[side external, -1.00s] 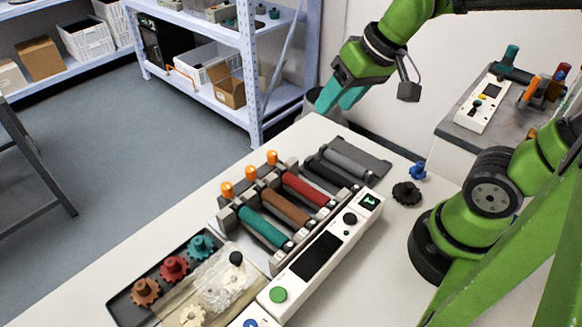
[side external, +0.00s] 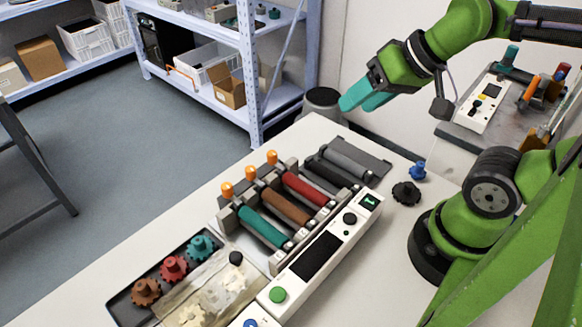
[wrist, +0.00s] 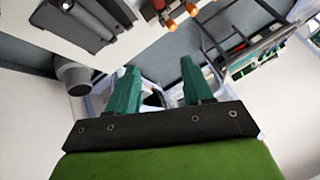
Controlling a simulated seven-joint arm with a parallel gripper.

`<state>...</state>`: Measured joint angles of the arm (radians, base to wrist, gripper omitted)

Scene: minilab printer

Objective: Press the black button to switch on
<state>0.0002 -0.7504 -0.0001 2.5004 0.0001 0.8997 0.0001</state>
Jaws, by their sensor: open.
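The printer's long white control panel (side external: 268,304) lies along the front of the machine on the white table. A round black button (side external: 350,218) sits near its far end, between the dark screen (side external: 317,256) and a small dark icon display. My gripper (side external: 348,104) is in the air above and behind the far end of the table, well apart from the button. Its teal fingers point left and slightly down. In the wrist view my gripper (wrist: 160,70) is open, with nothing between the fingers. The button cannot be made out there.
Teal, brown and red rollers (side external: 304,190) with orange knobs stand behind the panel. A large green button (side external: 278,294) is at its near end. A dark tray (side external: 122,305) holds gears. A black gear (side external: 406,193) and blue gear (side external: 418,170) lie right of the printer.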

